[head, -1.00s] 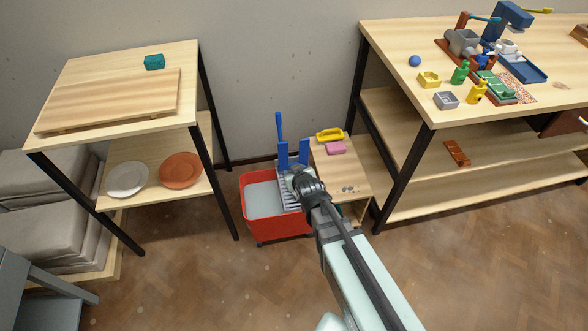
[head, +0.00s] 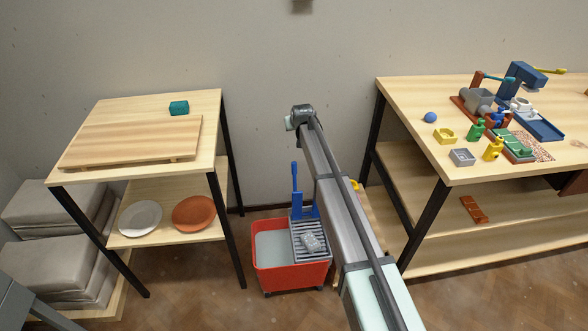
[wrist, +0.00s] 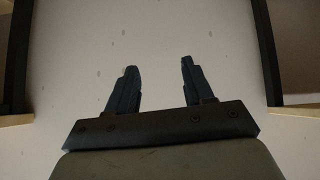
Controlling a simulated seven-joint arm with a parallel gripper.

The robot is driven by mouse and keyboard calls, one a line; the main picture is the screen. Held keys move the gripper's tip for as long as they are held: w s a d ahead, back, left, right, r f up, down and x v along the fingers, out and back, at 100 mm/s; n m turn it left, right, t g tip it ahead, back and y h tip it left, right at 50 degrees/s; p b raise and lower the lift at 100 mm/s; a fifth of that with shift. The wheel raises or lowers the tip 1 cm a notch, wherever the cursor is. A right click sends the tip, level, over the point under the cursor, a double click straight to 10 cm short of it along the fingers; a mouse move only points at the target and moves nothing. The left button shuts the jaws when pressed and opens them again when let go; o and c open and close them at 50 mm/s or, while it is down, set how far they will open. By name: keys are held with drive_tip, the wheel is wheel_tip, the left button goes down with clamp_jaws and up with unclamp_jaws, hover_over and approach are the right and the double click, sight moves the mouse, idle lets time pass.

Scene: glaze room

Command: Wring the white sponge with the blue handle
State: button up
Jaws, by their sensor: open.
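The blue handle (head: 294,178) stands upright at the back of the wringer, by the blue uprights (head: 314,208). My gripper is raised well above the bucket in front of the wall; its end shows in the head view, but its fingers do not show clearly. In the wrist view my gripper (wrist: 158,66) has its two dark fingers apart, with only the wall between them.
A low wooden stand is mostly hidden behind my arm, with a bit of a yellow thing (head: 355,185) showing. A shelf table (head: 90,110) with a teal block (head: 179,107) stands left. A workbench (head: 410,100) with several small items stands right. The air above the bucket is open.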

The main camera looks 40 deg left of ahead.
drive_tip(key=w+a+g+h, duration=0.1)
drive_tip(key=w+a, duration=0.1)
drive_tip(key=a, duration=0.1)
drive_tip(key=g+h, duration=0.5)
hover_over(294, 168)
drive_tip(key=w, duration=0.2)
drive_tip(key=shift+n, duration=0.3)
drive_tip(key=f, duration=0.5)
drive_tip(key=shift+s+a, duration=0.2)
drive_tip(key=shift+a, duration=0.15)
drive_tip(key=shift+s+d+f+g, duration=0.1)
drive_tip(key=shift+f+g, duration=0.1)
drive_tip(key=shift+g, duration=0.1)
wheel_tip(294, 168, down, 13)
drive_tip(key=shift+s+f, duration=0.15)
drive_tip(key=shift+f, duration=0.05)
drive_tip(key=shift+a, duration=0.2)
clamp_jaws()
